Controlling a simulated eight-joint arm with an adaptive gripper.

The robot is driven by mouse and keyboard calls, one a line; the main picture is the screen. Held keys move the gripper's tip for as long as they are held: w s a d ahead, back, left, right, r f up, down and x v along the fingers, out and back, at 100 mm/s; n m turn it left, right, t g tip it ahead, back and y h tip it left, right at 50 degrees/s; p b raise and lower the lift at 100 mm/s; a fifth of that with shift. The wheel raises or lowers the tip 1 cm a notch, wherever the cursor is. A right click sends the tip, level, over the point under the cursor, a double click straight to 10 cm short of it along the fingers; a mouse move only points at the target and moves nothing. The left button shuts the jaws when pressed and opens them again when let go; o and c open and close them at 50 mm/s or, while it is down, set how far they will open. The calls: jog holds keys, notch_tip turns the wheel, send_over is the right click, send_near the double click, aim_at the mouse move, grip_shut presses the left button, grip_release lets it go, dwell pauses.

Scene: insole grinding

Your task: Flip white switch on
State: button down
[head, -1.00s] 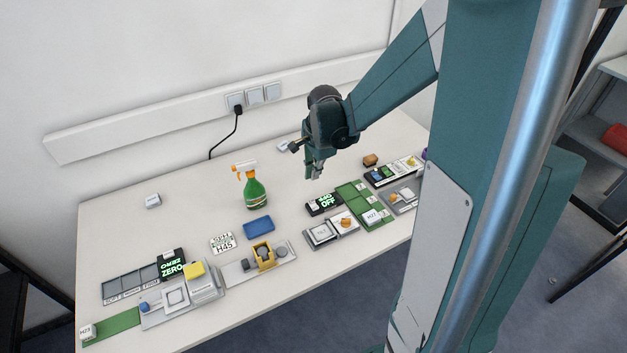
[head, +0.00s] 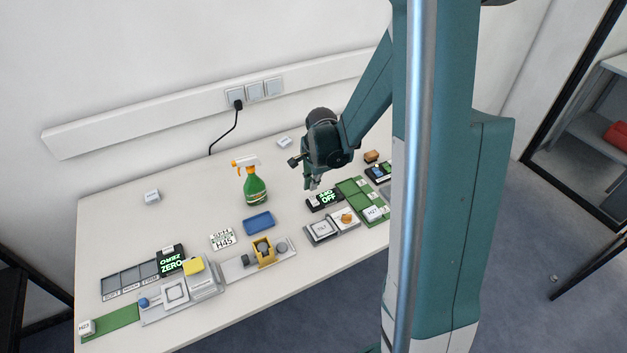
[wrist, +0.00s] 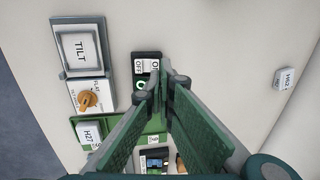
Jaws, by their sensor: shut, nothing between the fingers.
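A black switch module (head: 324,200) with a lit green display reading OFF lies on the table right of centre. A small white part shows at its left end. In the wrist view the module (wrist: 146,62) is partly hidden by my fingers, and a white panel on it carries the letters ON and OFF. My gripper (head: 313,184) points down just above and behind the module, and looks shut and empty. In the wrist view its fingertips (wrist: 163,82) overlap the right side of the module. I cannot tell if they touch it.
A TILT button unit (head: 320,232) and an orange knob unit (head: 346,219) sit in front of the module. A green board (head: 352,187) with an H27 block is to the right. A green spray bottle (head: 254,188) and a blue tray (head: 258,222) stand left. The table behind is mostly clear.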

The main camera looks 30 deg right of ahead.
aim_at(313, 197)
jog(key=shift+w+f, duration=0.2)
jog(key=shift+f, duration=0.85)
jog(key=shift+w+f, duration=0.2)
jog(key=shift+f, duration=0.85)
jog(key=shift+b, duration=0.3)
jog(key=shift+w+f+g+b, duration=0.35)
jog(key=shift+f+g+b, duration=0.15)
jog(key=shift+f+g, duration=0.1)
jog(key=shift+s+r, duration=0.1)
jog(key=shift+r, duration=0.05)
jog(key=shift+s+r, duration=0.2)
jog(key=shift+s, duration=0.45)
jog(key=shift+s, duration=0.1)
jog(key=shift+r, duration=0.1)
